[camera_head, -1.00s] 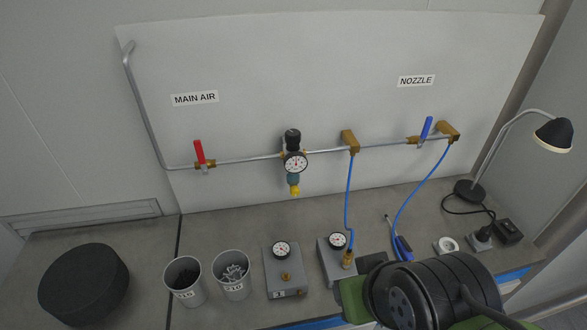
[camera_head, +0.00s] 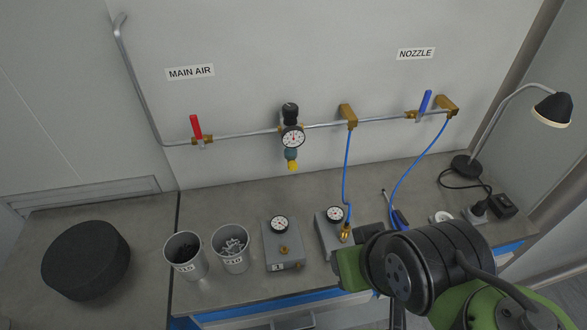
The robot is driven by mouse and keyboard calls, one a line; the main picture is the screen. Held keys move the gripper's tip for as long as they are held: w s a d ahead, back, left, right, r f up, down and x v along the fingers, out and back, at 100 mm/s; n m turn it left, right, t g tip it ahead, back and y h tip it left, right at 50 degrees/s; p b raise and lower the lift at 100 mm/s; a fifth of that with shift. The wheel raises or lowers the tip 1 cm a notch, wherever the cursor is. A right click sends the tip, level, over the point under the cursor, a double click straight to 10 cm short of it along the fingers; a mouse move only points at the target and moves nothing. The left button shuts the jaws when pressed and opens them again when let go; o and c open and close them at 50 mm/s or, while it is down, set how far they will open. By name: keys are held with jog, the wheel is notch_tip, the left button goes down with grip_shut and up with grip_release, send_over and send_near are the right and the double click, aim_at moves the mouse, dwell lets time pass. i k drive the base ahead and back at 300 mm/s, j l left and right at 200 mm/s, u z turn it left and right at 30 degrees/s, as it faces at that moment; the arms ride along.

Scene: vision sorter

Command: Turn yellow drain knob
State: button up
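The yellow drain knob (camera_head: 292,166) is at the bottom of the teal bowl (camera_head: 291,153) of the air regulator. A round gauge (camera_head: 292,138) and a black cap (camera_head: 290,113) sit above it on the wall pipe. My black and green arm (camera_head: 425,265) shows at the lower right, well below and to the right of the knob. The gripper's fingers cannot be made out in this view. Nothing touches the knob.
On the bench stand two cups (camera_head: 185,257), two gauge boxes (camera_head: 283,247) and a black round block (camera_head: 86,260). Blue hoses (camera_head: 347,168) hang right of the regulator. A red valve handle (camera_head: 195,127), a blue one (camera_head: 425,103) and a lamp (camera_head: 552,108) are also near. The wall before the knob is clear.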

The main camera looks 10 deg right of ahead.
aim_at(292, 165)
jog(key=j, duration=1.25)
jog(key=i+u, duration=0.05)
